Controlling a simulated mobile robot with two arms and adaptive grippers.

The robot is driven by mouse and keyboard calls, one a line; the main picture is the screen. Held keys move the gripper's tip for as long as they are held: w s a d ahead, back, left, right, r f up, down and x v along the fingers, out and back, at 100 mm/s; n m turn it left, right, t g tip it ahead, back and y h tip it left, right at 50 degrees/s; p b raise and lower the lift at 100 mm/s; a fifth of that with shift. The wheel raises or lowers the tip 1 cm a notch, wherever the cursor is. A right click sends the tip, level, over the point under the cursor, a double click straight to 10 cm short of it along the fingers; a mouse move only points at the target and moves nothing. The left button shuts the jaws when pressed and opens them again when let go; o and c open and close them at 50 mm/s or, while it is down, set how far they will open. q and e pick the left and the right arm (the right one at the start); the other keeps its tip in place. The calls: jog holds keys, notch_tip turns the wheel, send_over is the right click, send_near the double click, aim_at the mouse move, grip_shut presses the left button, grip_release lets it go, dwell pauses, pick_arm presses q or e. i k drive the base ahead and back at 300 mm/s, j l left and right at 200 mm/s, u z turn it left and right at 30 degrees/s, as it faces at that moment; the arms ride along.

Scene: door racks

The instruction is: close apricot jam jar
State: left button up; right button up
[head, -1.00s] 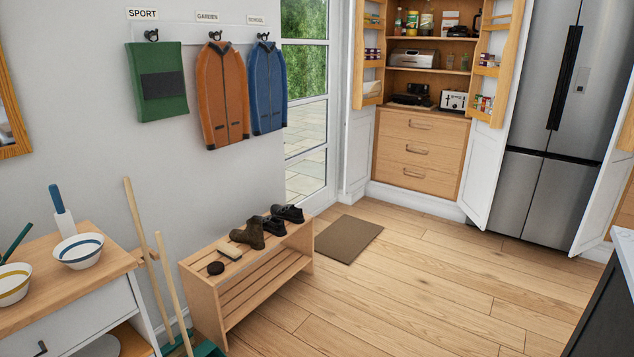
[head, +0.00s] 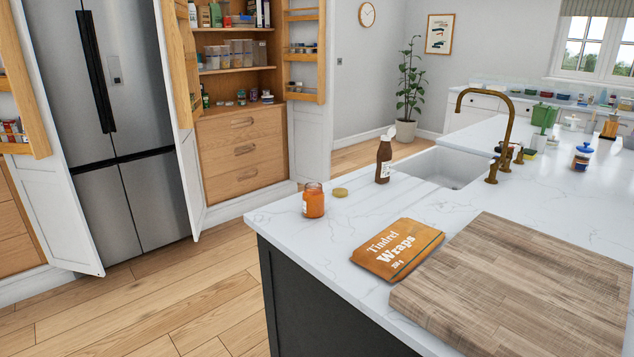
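An orange jar (head: 313,200), which looks like the apricot jam jar, stands upright near the far left corner of the white marble worktop (head: 330,238). Its top appears uncovered, with no lid on it. A flat, round, gold-coloured lid (head: 340,192) lies on the worktop just right of the jar, apart from it. Neither of my grippers shows in the head view.
A brown sauce bottle (head: 384,160) stands behind the lid, by the sink (head: 447,167) and brass tap (head: 497,130). An orange wraps packet (head: 397,249) and a large wooden board (head: 520,290) lie nearer. Open floor (head: 190,295) lies left of the worktop, before the fridge (head: 120,130).

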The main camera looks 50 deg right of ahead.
aim_at(313, 197)
jog(key=i+z, duration=0.1)
jog(key=i, duration=0.9)
jog(key=i+z, duration=0.1)
jog(key=i, duration=0.85)
jog(key=i+z, duration=0.4)
jog(key=i+j+z, duration=0.1)
jog(key=i+z, duration=0.15)
jog(key=z, duration=0.15)
jog(key=i+j+z, duration=0.25)
jog(key=z, duration=0.2)
jog(key=i+j+z, duration=0.65)
jog(key=z, duration=0.2)
jog(key=i+j+z, duration=0.3)
jog(key=z, duration=0.2)
jog(key=i+j+z, duration=0.15)
jog(key=j+z, duration=0.3)
